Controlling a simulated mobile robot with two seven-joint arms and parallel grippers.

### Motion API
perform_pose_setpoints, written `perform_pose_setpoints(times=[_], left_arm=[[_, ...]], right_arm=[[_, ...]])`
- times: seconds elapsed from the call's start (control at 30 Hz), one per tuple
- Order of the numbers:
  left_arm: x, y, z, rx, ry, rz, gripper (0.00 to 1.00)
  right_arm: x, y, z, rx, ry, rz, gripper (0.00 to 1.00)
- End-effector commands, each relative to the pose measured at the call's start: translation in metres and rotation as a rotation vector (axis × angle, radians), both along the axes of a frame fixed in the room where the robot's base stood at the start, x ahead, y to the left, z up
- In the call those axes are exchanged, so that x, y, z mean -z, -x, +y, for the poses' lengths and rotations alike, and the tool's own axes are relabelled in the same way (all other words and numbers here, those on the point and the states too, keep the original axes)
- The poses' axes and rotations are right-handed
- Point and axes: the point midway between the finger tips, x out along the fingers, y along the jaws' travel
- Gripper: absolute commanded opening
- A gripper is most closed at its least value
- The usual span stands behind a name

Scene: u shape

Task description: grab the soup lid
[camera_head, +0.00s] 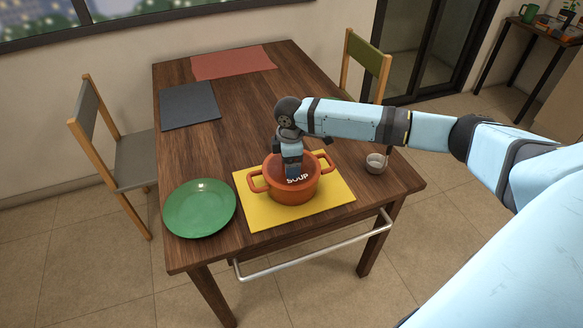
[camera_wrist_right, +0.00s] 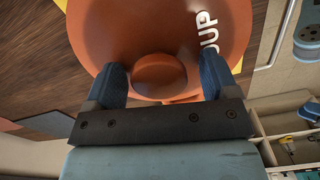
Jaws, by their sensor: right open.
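The soup lid (camera_head: 274,166) is a round orange lid with white "SOUP" lettering, seated on an orange two-handled pot (camera_head: 293,197). The pot stands on a yellow placemat (camera_head: 335,200) at the near end of the wooden table. My right gripper (camera_head: 291,173) points down over the lid and hides part of it. In the right wrist view the lid (camera_wrist_right: 205,55) fills the upper middle, and its round knob (camera_wrist_right: 158,74) lies between the two blue fingers of the right gripper (camera_wrist_right: 163,80). The fingers are open, with gaps beside the knob. My left gripper is not in view.
A green plate (camera_head: 199,208) lies left of the pot. A small white cup (camera_head: 375,163) stands to the right. Dark (camera_head: 189,105) and red (camera_head: 232,62) placemats lie farther back. A metal rail (camera_head: 315,250) runs along the table's near side. The table's middle (camera_head: 245,120) is clear.

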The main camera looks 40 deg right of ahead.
Motion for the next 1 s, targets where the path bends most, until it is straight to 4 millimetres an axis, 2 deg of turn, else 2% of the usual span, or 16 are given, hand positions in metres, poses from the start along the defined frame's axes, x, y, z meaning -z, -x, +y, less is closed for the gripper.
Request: perform_pose_setpoints(times=[0.1, 0.37, 0.6, 0.73, 0.87, 1.0], left_arm=[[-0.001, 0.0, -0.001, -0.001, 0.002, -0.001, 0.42], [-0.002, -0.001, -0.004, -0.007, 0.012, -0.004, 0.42], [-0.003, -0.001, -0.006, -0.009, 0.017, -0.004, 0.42], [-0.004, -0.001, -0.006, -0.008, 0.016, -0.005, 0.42], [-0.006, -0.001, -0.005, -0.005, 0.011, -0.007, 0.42], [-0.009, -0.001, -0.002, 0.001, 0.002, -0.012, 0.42]], right_arm=[[-0.001, 0.0, 0.0, 0.0, 0.0, 0.0, 0.8], [-0.001, 0.0, 0.0, 0.0, 0.0, 0.0, 0.21], [-0.002, 0.0, 0.0, 0.0, -0.001, 0.0, 0.21], [-0.011, -0.001, 0.0, 0.0, -0.001, -0.002, 0.21], [-0.035, -0.001, 0.0, 0.0, -0.001, -0.003, 0.21], [-0.075, -0.001, 0.0, -0.001, -0.002, -0.005, 0.21]])
